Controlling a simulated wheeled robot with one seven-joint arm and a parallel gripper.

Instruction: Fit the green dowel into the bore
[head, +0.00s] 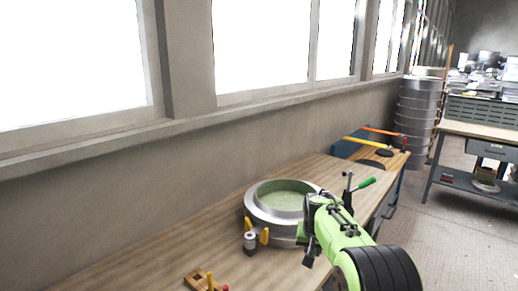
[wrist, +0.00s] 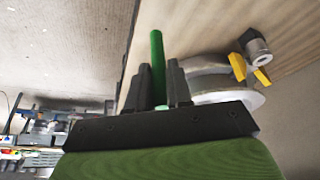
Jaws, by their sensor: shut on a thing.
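The green dowel (head: 366,183) is in my gripper (head: 348,184), raised above the bench and tilted in the head view. The wrist view shows the dowel (wrist: 157,62) upright between the two black fingers of my gripper (wrist: 156,84), which are shut on it. A small grey metal cylinder (head: 250,240) on a dark base stands on the bench, with yellow pieces on both sides. It also shows in the wrist view (wrist: 258,47). The dowel is apart from the cylinder.
A large round metal mould (head: 262,210) with a pale green inside stands beside the cylinder. A wooden block (head: 196,280) and small coloured items lie at the bench's near end. The wooden bench (head: 150,250) runs along the wall. Tools lie at its far end.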

